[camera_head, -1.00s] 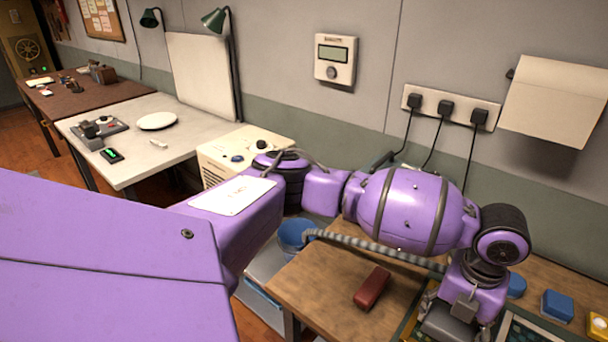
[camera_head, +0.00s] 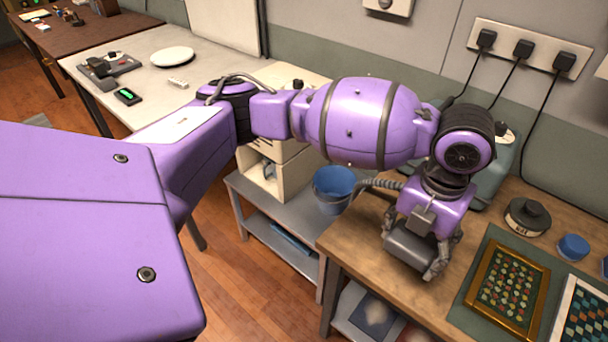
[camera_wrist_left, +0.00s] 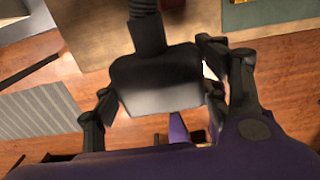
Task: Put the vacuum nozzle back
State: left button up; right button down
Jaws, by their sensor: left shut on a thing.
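The vacuum nozzle (camera_head: 408,245) is a dark grey, wide head. My left gripper (camera_head: 414,252) is shut on it above the near left part of the wooden workbench (camera_head: 352,240). In the left wrist view the nozzle (camera_wrist_left: 158,82) sits between the two fingers, with a ribbed neck at its top. A grey ribbed hose (camera_head: 378,184) runs left from behind the gripper toward a blue bucket (camera_head: 333,190). A teal-grey casing (camera_head: 507,160) stands partly hidden behind my left wrist; I cannot tell whether it is the vacuum. My right gripper is not in view.
A framed mosaic (camera_head: 508,288) lies on a green mat at the right of the workbench, with a dark-lidded tin (camera_head: 528,217) and a blue tub (camera_head: 573,247) behind it. A grey shelf cart (camera_head: 262,217) stands left of the bench. Plugged cords hang from the wall.

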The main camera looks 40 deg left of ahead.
pick_arm(q)
jog(key=shift+s+a, duration=0.2)
jog(key=shift+a, duration=0.2)
jog(key=shift+a+f, duration=0.15)
jog(key=shift+a, duration=0.2)
jog(key=w+a+f, duration=0.4)
jog(key=w+a, duration=0.2)
jog(key=w, duration=0.1)
send_over(374, 229)
jog(key=s, duration=0.1)
jog(key=f, duration=0.2)
jog(key=d+f, duration=0.1)
jog(key=f, duration=0.1)
jog(key=shift+s+f+b, duration=0.15)
jog(key=shift+b, duration=0.2)
jog(key=shift+w+a+f, duration=0.4)
jog(key=shift+w+f, duration=0.05)
jog(key=shift+f, duration=0.2)
notch_tip(374, 229, down, 3)
jog(key=shift+w+a+f, duration=0.1)
jog(key=shift+w, duration=0.05)
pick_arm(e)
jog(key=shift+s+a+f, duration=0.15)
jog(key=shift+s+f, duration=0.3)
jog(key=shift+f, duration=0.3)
pick_arm(q)
jog(key=shift+f, duration=0.1)
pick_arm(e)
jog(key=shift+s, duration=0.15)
